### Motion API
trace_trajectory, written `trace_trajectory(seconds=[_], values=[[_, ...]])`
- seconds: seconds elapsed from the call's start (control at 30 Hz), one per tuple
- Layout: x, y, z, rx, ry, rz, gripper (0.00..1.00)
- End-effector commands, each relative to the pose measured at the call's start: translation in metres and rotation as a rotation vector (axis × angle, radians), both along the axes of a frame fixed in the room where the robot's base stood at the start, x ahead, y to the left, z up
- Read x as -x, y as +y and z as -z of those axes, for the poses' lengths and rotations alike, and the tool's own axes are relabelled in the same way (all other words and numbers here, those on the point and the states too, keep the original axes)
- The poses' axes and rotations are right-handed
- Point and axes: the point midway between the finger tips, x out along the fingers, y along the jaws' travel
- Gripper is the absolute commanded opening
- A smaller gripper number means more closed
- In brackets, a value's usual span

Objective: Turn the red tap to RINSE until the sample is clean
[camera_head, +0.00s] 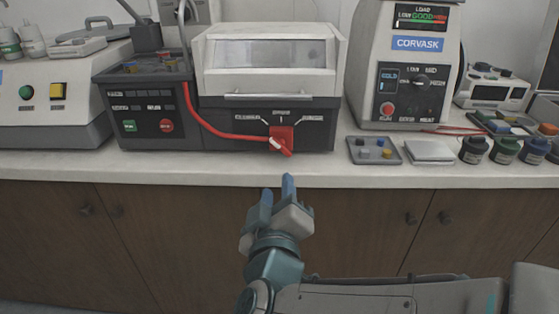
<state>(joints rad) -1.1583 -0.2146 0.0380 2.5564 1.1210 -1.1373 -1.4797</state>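The red tap (283,135) is on the lower front of a white and dark machine (265,88). Three small labels sit around it, at left, above and right; they are too small to read surely. A red hose (205,124) runs from the left down to the tap. The tap's lever slants downward, with a pale piece at its left; which label it is set to I cannot tell. My gripper (277,190) is below and in front of the tap, apart from it, with its two blue fingers spread and nothing between them. I cannot make out the sample.
A small grey tray (374,159) with little blocks, a white pad (430,152) and dark bottles (473,150) stand right of the machine. The CORVASK machine (405,60) is behind them. The counter's front strip (180,168) is clear, above brown cabinet doors (150,230).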

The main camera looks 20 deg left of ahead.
Motion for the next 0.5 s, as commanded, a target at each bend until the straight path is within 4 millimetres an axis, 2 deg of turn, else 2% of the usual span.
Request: trace_trajectory(seconds=[0.17,0.5], values=[[-0.009,0.002,-0.004,0.008,-0.004,0.006,0.36],[-0.04,0.01,-0.006,0.008,-0.003,0.007,0.36]])
